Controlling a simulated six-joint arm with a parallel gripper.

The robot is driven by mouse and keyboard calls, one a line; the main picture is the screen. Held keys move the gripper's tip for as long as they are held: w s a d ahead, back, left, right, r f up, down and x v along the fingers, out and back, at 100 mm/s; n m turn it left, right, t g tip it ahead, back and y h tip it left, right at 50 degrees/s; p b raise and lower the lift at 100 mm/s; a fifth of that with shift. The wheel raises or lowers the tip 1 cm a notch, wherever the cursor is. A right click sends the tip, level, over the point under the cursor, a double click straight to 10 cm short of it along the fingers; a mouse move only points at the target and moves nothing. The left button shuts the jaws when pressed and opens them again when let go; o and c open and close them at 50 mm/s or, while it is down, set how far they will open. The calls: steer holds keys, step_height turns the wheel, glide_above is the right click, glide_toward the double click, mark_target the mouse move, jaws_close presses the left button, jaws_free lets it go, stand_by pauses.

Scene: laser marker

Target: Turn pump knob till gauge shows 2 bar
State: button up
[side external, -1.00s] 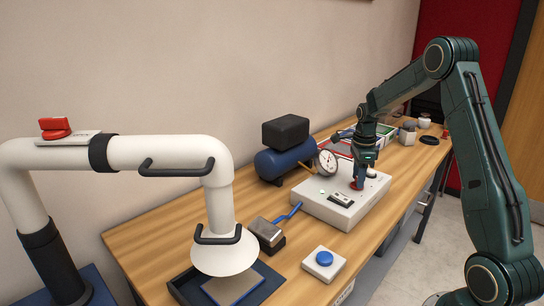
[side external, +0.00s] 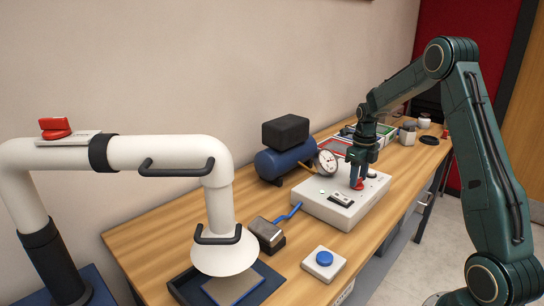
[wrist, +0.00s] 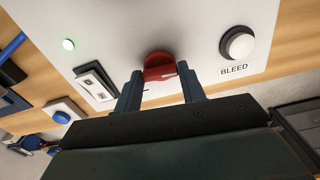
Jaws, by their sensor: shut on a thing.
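The red pump knob (side external: 357,184) sits on top of the white control box (side external: 322,208). My gripper (side external: 357,178) points down at the box and is shut on the knob. In the wrist view the red knob (wrist: 158,67) shows between the two blue-grey fingers of my gripper (wrist: 160,85). The round white gauge (side external: 327,162) stands behind the box, by the blue compressor tank (side external: 279,165). Its needle is too small to read. A green lamp (wrist: 68,44) is lit on the box.
A white BLEED button (wrist: 238,44) and a rocker switch (wrist: 96,82) are near the knob. A blue push button (side external: 324,258), a brush (side external: 287,217) and a white extraction hood (side external: 222,255) stand towards the front. Trays and jars lie behind my gripper.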

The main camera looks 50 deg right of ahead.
steer(key=shift+r, duration=0.15)
stand_by(0.3)
steer(key=o, duration=1)
step_height(320, 180, up, 14)
steer(key=shift+f, duration=0.15)
steer(key=shift+a, duration=0.1)
